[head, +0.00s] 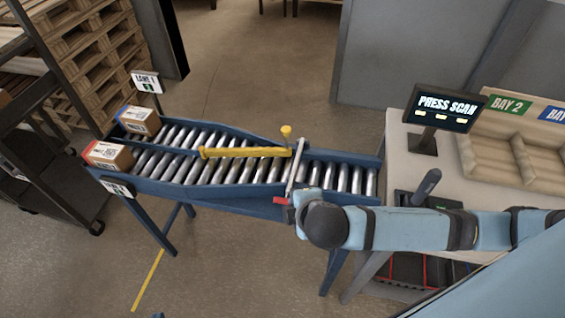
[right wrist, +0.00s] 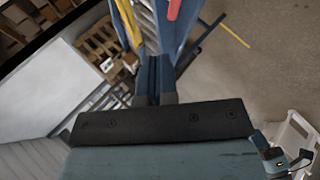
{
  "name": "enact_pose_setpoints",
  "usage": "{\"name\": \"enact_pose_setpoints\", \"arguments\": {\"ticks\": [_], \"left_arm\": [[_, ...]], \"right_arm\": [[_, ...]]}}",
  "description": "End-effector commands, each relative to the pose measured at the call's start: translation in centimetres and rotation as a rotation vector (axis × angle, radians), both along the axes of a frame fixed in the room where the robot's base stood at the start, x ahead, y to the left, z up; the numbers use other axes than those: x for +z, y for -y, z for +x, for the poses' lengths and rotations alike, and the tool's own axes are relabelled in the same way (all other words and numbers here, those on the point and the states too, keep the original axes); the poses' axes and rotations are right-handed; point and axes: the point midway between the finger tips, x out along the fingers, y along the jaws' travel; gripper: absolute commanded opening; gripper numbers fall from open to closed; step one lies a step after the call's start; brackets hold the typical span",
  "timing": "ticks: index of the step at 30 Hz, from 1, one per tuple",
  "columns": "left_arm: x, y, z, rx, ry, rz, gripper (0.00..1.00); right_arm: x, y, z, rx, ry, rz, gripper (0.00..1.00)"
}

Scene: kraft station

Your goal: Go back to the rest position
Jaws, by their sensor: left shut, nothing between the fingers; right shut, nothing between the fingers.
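My right arm comes in from the right in the head view, over the side table and the near end of the roller conveyor (head: 235,194). Its wrist hides the right gripper there. In the right wrist view the right gripper (right wrist: 155,88) has its fingers together with nothing between them. It is near the red handle (head: 281,200) at the conveyor's edge, which also shows in the right wrist view (right wrist: 174,9); I cannot tell whether they touch. Only a small dark tip of my left gripper (head: 158,315) shows at the bottom edge of the head view, shut and empty.
Two cartons, one blue-topped (head: 140,121) and one red-topped (head: 108,155), sit at the conveyor's left end. A yellow diverter bar (head: 245,152) crosses the rollers. A screen (head: 446,107) reading "PRESS SCAN" stands on the right table, beside bins (head: 510,160). A dark rack (head: 50,170) is left.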

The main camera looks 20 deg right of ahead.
Motion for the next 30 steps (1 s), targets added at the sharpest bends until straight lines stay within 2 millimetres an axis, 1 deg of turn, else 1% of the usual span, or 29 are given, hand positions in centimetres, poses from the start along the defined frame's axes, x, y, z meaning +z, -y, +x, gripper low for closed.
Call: {"name": "enact_pose_setpoints", "arguments": {"ticks": [5, 8, 11, 15, 18, 20, 23, 24, 27, 30], "left_arm": [[0.0, -0.1, 0.0, 0.000, 0.000, 0.001, 0.00], [0.1, -0.1, 0.0, 0.001, 0.000, 0.002, 0.00], [0.2, -0.2, 0.0, 0.001, -0.001, 0.003, 0.00], [0.5, -0.3, -0.1, 0.002, -0.002, 0.006, 0.00], [0.8, -0.4, -0.1, 0.004, -0.003, 0.008, 0.00], [1.0, -0.5, -0.1, 0.005, -0.003, 0.009, 0.00], [1.3, -0.6, -0.1, 0.007, -0.001, 0.010, 0.00], [1.4, -0.6, -0.1, 0.008, -0.001, 0.010, 0.00], [1.5, -0.6, -0.1, 0.009, 0.001, 0.010, 0.00], [1.6, -0.6, -0.1, 0.010, 0.000, 0.009, 0.00]], "right_arm": [[0.0, 0.0, 0.0, 0.001, -0.001, 0.002, 0.00], [-0.4, -0.7, -0.1, -0.001, -0.009, 0.042, 0.00], [-1.4, -2.5, -0.4, -0.010, -0.029, 0.161, 0.00], [-3.5, -5.3, -1.0, -0.074, -0.060, 0.438, 0.00], [-5.4, -5.9, -1.6, -0.166, -0.069, 0.642, 0.00], [-6.6, -5.6, -2.2, -0.235, -0.064, 0.753, 0.00], [-8.7, -4.2, -3.6, -0.357, -0.042, 0.906, 0.00], [-9.6, -3.4, -4.3, -0.406, -0.029, 0.952, 0.00], [-11.3, -1.5, -6.1, -0.507, 0.004, 1.035, 0.00], [-12.4, -0.1, -7.5, -0.572, 0.032, 1.079, 0.00]]}}
